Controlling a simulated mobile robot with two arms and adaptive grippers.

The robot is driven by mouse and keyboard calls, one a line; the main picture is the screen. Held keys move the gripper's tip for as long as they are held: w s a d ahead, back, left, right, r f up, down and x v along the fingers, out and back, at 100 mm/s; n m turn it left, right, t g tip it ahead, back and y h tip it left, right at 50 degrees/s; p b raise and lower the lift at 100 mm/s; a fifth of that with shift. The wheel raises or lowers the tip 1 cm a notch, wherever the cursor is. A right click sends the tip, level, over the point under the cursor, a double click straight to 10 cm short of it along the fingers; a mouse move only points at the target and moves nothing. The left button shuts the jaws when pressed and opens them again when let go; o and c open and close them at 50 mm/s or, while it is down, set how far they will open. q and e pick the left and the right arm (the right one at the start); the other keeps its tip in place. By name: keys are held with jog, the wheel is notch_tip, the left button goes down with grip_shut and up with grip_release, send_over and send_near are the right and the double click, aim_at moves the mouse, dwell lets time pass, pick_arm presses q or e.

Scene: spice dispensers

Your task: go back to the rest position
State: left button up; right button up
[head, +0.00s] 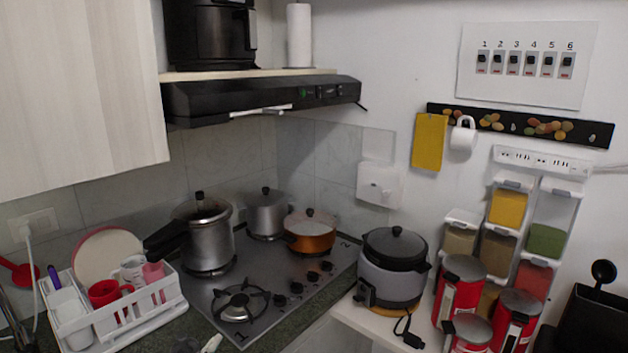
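The spice dispensers are clear boxes with white tops, stacked against the right wall. One holds yellow-orange spice (508,208), one green (547,240), one red (534,281), one olive (459,240) and one brown (496,252). Red canisters (459,290) stand in front and hide the lower dispensers in part.
A gas stove (262,275) holds a pressure cooker (205,240), a steel pot (267,215) and an orange pot (309,234). A white dish rack (150,318) stands at left. A rice cooker (392,272) sits on the white counter. A range hood (260,98) hangs above.

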pick_arm(q)
jog(key=s+a+f+n+g+y, duration=0.1)
jog(key=s+a+f+n+g, duration=0.15)
jog(key=s+f, duration=0.4)
jog(key=s+a+f+n+g, duration=0.25)
jog(key=s+f+g, duration=0.2)
jog(key=f, duration=0.35)
jog(key=s+f+n+g, duration=0.3)
jog(key=s+f+g, duration=0.3)
jog(key=s, duration=0.7)
notch_tip(320, 180, down, 28)
jog(key=s+b, duration=0.1)
jog(key=s, duration=0.1)
jog(key=s+a+f+g+b, duration=0.1)
jog(key=s+a+f, duration=0.1)
jog(key=s+f, duration=1.5)
jog(key=shift+a+f+g+b, duration=0.15)
jog(key=shift+f+g+b, duration=0.15)
jog(key=shift+f, duration=0.15)
